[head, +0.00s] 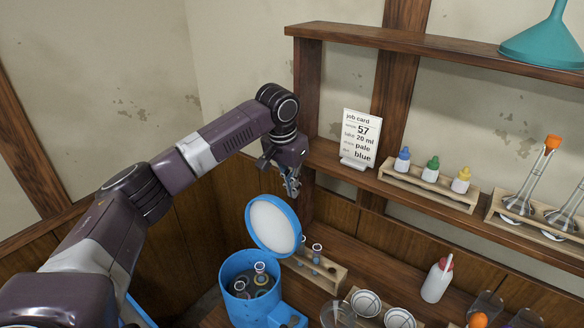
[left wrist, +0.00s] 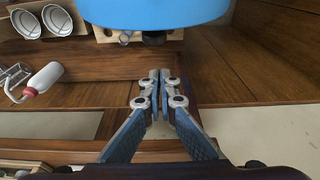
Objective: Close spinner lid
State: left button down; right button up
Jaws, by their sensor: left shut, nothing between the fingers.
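The blue spinner (head: 238,268) stands at the bottom of the head view. Tubes show in its open top. Its round lid (head: 272,227) is raised, with a blue rim and a pale inner face turned toward the head camera. My left gripper (head: 293,190) is shut and empty, just above and right of the lid's upper edge in the head view, with a visible gap. In the left wrist view the fingertips (left wrist: 160,77) are together, and a blue rounded part, apparently the lid (left wrist: 155,10), fills the top edge. My right gripper is not in view.
A wooden shelf (head: 440,45) rises behind, with a job card (head: 360,138) and a rack of dropper bottles (head: 430,184). A tube rack (head: 320,270), white bowls (head: 366,303) and a wash bottle (head: 437,280) stand right of the spinner. Flasks stand farther right.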

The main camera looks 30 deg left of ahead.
aim_at(277, 223)
pick_arm(q)
jog(key=s, duration=0.1)
jog(key=s+p, duration=0.1)
jog(key=s, duration=0.1)
jog(key=shift+s+a+r, duration=0.2)
jog(key=shift+r, duration=0.2)
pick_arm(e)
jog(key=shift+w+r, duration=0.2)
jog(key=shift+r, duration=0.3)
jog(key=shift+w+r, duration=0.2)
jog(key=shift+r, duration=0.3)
